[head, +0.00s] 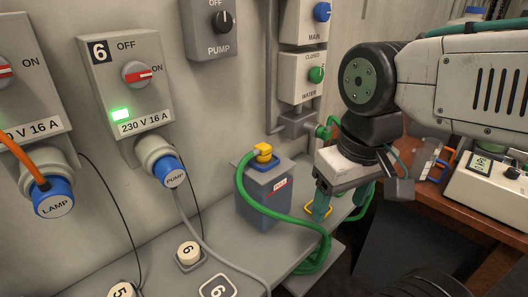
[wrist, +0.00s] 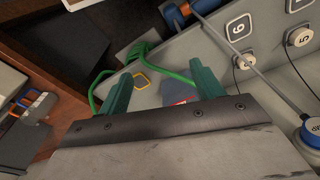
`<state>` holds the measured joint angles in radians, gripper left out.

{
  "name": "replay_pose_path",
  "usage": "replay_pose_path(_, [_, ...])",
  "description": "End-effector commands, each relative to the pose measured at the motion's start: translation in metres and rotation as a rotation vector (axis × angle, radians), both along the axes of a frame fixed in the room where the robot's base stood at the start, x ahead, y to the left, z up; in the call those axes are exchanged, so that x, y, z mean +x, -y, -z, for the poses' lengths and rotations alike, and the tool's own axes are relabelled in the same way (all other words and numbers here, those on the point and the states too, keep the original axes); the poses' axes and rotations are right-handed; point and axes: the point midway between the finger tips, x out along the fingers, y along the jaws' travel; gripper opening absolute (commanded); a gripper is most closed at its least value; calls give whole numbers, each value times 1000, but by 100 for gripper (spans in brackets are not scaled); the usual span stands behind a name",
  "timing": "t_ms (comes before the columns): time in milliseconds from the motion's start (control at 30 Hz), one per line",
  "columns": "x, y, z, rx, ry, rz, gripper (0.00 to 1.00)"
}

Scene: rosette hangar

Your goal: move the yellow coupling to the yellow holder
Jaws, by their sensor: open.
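The yellow coupling (head: 263,150) sits upright on the blue-rimmed top of a grey box (head: 264,205), with a green hose (head: 285,222) running from it. I cannot make it out in the wrist view. A yellow-outlined ring or marking (head: 318,211) lies on the grey shelf right of the box; it also shows in the wrist view (wrist: 141,80). I cannot tell whether it is the yellow holder. My gripper (head: 336,206) points down, right of the box and apart from the coupling. In the wrist view its green fingers (wrist: 160,72) are spread, with nothing held between them.
The green hose droops over the shelf edge near my gripper. Switch boxes line the wall. A wooden bench (head: 440,212) with instruments is at right.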

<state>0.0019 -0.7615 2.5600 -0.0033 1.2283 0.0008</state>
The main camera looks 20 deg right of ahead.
Motion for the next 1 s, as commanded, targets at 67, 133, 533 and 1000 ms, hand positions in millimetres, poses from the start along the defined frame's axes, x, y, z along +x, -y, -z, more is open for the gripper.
replay_pose_path(67, [0,0,0,0,0,0,66])
replay_pose_path(133, [0,0,0,0,0,0,62])
replay_pose_path(533, [45,-7,-1,0,-108,-12,62])
replay_pose_path(1000, [200,-26,-28,7,-163,230,62])
